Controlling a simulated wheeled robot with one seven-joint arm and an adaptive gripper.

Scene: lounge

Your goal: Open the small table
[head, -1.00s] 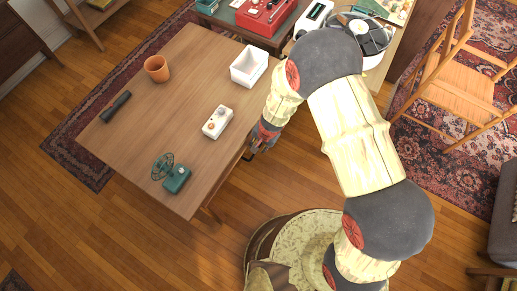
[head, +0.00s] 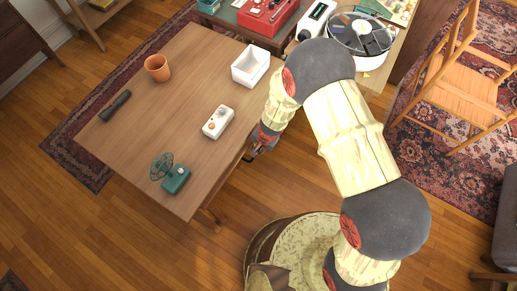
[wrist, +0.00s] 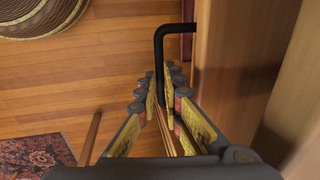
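The small table (head: 160,115) is a brown wooden table, seen from above in the head view. In the wrist view its wooden side (wrist: 235,70) stands upright at the right, with a dark strip between two panels. A black bent bar handle (wrist: 160,58) stands out from that side. My gripper (wrist: 160,82) is at the table's right side, low by its edge, and also shows in the head view (head: 254,154). Its two fingers lie on either side of the handle. Whether the pads press on it is unclear.
On the table are an orange pot (head: 157,68), a white bin (head: 250,66), a white device (head: 218,122), a green fan (head: 174,174) and a black flashlight (head: 115,106). A wooden chair (head: 460,85) stands at right. Floor in front of the table is clear.

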